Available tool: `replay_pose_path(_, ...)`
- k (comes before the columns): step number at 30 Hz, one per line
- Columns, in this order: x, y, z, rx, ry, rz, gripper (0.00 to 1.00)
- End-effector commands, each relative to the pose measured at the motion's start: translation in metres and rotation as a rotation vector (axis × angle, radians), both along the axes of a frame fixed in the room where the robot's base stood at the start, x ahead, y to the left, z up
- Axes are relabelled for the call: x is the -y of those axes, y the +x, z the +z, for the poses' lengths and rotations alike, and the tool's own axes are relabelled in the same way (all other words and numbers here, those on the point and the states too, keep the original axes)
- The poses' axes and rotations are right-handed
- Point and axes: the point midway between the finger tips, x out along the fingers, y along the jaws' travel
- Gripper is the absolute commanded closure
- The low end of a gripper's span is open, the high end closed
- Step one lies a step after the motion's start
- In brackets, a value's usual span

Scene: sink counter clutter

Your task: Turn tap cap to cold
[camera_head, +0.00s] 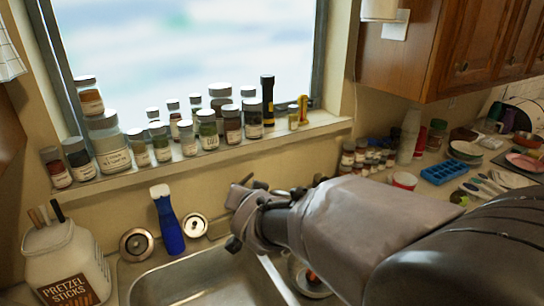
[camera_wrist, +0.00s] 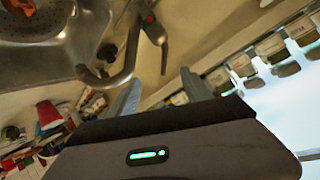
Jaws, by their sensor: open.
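The metal tap shows in the wrist view, with its curved spout (camera_wrist: 128,62) over the sink. Its lever-like cap (camera_wrist: 154,32) bears a small red mark near the top of the picture. My gripper (camera_wrist: 162,86) is open and empty, with its two grey fingers apart. The cap lies beyond the fingertips, apart from them; the left finger overlaps the spout's lower end in the picture, and I cannot tell whether they touch. In the head view my arm reaches over the sink (camera_head: 205,280) from the right and hides most of the tap.
Several spice jars (camera_head: 208,130) line the windowsill behind the sink. A blue brush (camera_head: 168,222) stands at the sink's back edge, beside a pretzel-stick jar (camera_head: 68,262). A blue ice tray (camera_head: 443,172) and dishes crowd the right counter. The wall cabinet (camera_head: 450,45) hangs above.

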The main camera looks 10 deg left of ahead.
Motion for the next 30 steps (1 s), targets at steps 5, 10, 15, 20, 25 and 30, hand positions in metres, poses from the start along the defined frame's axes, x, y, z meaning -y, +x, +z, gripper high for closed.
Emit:
replay_pose_path(5,-0.071,0.017,-0.047,0.110,-0.236,-0.104,0.43)
replay_pose_path(10,-0.084,0.010,-0.076,0.149,-0.357,-0.154,0.43)
replay_pose_path(15,-0.082,0.037,-0.093,0.152,-0.364,-0.160,0.43)
replay_pose_path(20,-0.080,0.081,-0.111,0.152,-0.362,-0.160,0.43)
replay_pose_path(25,-0.079,0.122,-0.127,0.152,-0.361,-0.160,0.43)
replay_pose_path(30,-0.078,0.151,-0.139,0.151,-0.361,-0.159,0.43)
